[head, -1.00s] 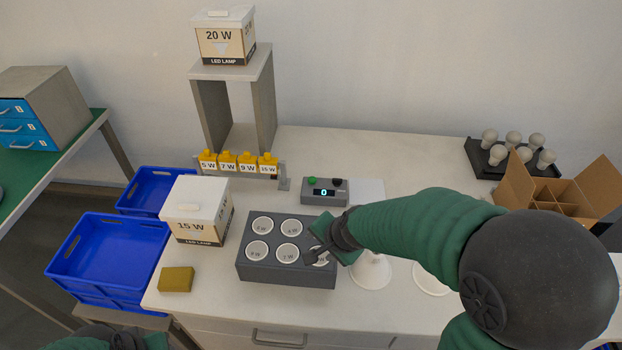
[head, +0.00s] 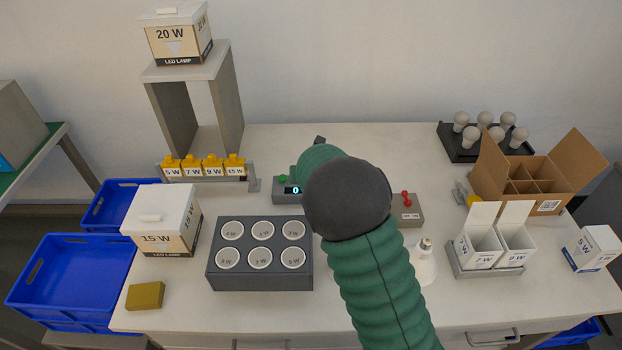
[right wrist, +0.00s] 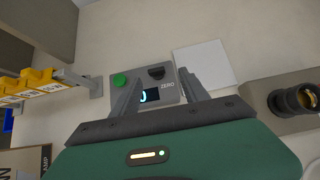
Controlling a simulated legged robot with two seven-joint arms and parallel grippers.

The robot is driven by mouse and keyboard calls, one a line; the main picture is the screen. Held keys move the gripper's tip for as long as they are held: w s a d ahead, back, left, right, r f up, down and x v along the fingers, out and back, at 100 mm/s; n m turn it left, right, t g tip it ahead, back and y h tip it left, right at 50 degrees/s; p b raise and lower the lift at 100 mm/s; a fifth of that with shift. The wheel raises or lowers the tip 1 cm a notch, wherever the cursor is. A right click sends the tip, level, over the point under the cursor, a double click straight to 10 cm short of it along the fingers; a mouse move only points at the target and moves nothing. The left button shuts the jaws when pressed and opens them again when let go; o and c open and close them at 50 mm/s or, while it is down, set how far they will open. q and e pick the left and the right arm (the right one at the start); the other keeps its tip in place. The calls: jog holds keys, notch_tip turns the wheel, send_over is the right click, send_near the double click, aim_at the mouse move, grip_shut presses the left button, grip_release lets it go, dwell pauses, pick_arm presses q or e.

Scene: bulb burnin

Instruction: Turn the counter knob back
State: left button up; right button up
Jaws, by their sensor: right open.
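The counter (head: 279,196) is a grey box with a green button and a lit display reading 0. In the head view my right arm covers its right part, and the knob is hidden. In the right wrist view the counter (right wrist: 168,97) shows its black knob (right wrist: 156,72), the green button and the label ZERO. My right gripper (right wrist: 158,92) is open and empty. Its two fingers point at the counter, with the knob between their lines and a little beyond the tips. I cannot tell how far the tips are from the knob. My left gripper is out of view.
A grey socket block (head: 260,280) stands in front of the counter. A rack of yellow tags (head: 205,170) is to its left, and a grey box with a red switch (head: 407,209) to its right. A white sheet (right wrist: 204,64) lies beside the counter.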

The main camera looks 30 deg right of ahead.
jog(key=x, duration=0.2)
jog(key=a+x, duration=0.1)
jog(key=x, duration=0.2)
jog(key=shift+w+f, duration=0.35)
jog(key=shift+w, duration=0.2)
jog(key=shift+d+f, duration=0.2)
jog(key=shift+d, duration=0.3)
jog(key=shift+c, duration=0.2)
jog(key=shift+d, duration=0.1)
jog(key=shift+c, duration=1.2)
jog(key=shift+a, duration=0.25)
grip_shut()
